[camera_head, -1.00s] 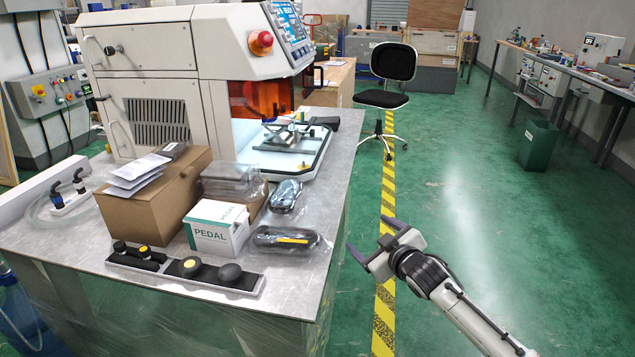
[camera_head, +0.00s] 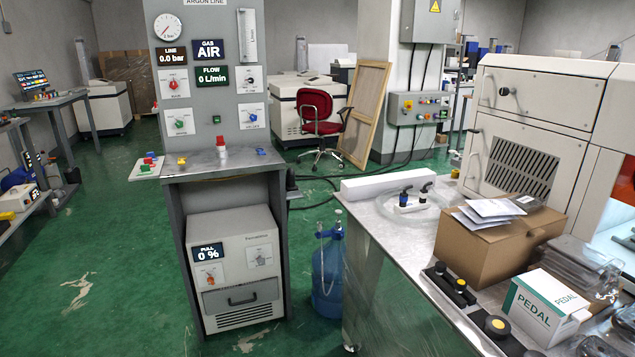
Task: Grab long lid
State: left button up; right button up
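I cannot identify a long lid for sure in the head view. A long white bar-shaped piece (camera_head: 383,181) lies along the back left edge of the metal table (camera_head: 392,262); I cannot tell whether it is a lid. A brown cardboard box (camera_head: 487,247) stands on this table with papers on top. A white PEDAL box (camera_head: 543,308) is beside it at the lower right. Neither of my grippers shows in this view.
A gas panel (camera_head: 213,90) stands over a grey cabinet (camera_head: 238,265) left of the table. A blue water bottle (camera_head: 328,280) stands between them. A white machine (camera_head: 535,120) fills the right side. Green floor (camera_head: 90,240) is open at the left.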

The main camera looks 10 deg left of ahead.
aim_at(380, 185)
jog(key=u, duration=1.25)
jog(key=i, duration=3)
jog(key=z, duration=2.9)
